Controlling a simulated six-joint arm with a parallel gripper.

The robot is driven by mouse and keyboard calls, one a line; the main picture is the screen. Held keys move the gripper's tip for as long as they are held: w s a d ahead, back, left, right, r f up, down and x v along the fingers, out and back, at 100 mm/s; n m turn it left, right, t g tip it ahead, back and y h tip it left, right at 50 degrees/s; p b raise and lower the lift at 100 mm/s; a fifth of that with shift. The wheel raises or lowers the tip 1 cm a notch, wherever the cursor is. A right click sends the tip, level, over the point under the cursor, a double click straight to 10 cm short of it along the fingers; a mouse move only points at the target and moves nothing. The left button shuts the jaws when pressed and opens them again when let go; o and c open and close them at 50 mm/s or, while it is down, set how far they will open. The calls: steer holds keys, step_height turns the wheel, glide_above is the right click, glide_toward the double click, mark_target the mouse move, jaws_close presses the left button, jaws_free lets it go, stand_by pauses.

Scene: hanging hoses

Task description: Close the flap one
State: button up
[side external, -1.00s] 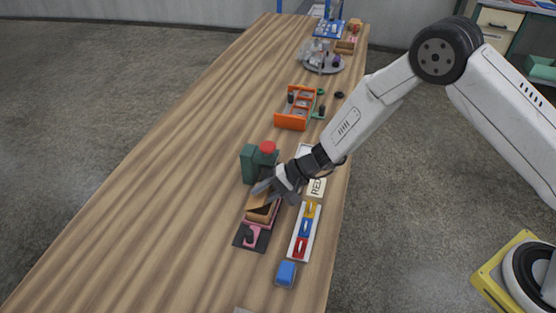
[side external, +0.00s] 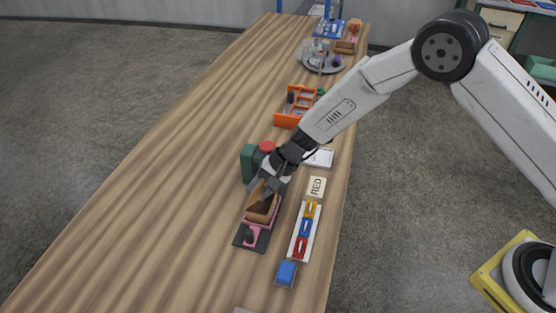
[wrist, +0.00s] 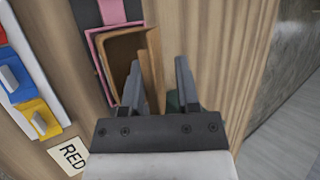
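A small wooden box (side external: 262,212) with a pink edge sits on the table at the near middle in the side external view. Its opening shows, and its flap is raised. In the wrist view the box (wrist: 118,58) is at upper left, and the flap (wrist: 153,68) stands along its right side. My gripper (wrist: 160,78) is open. Its left finger is over the box opening and its right finger is beyond the flap, so the flap appears between them. I cannot tell if either finger touches it. My gripper (side external: 262,190) partly hides the flap from the side.
A green block with a red button (side external: 267,147) stands close behind my gripper. A tray of coloured pieces (side external: 304,232), a RED card (side external: 317,187) and a blue block (side external: 286,272) lie to the right. An orange rack (side external: 290,120) is further back. The table's left side is clear.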

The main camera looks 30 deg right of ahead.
steer(key=shift+w+a+r, duration=0.1)
steer(key=shift+d+r+h, duration=0.2)
steer(key=shift+r+h, duration=0.1)
steer(key=s+d+r+n+h, duration=0.2)
steer(key=s+d+r, duration=0.2)
steer(key=d, duration=0.3)
steer(key=s+d+r+n+h, duration=0.2)
steer(key=s+d+r, duration=0.2)
steer(key=s+d, duration=0.2)
steer(key=s+d+r+n+h, duration=0.1)
steer(key=s+d+r, duration=0.3)
steer(key=d, duration=0.6)
steer(key=shift+s+d+r+n+t+h, duration=0.2)
steer(key=shift+s+n+t+h, duration=0.25)
steer(key=shift+h, duration=0.35)
steer(key=w+a+f+m+y, duration=0.3)
steer(key=w+a, duration=0.4)
steer(key=a, duration=0.2)
steer(key=w+a+f+m+g+y, duration=0.1)
steer(key=w+a+f+m+y, duration=0.2)
steer(key=w+a, duration=0.4)
steer(key=shift+w+a+f+y, duration=0.15)
steer(key=shift+a+f+y, duration=0.25)
steer(key=shift+a, duration=0.75)
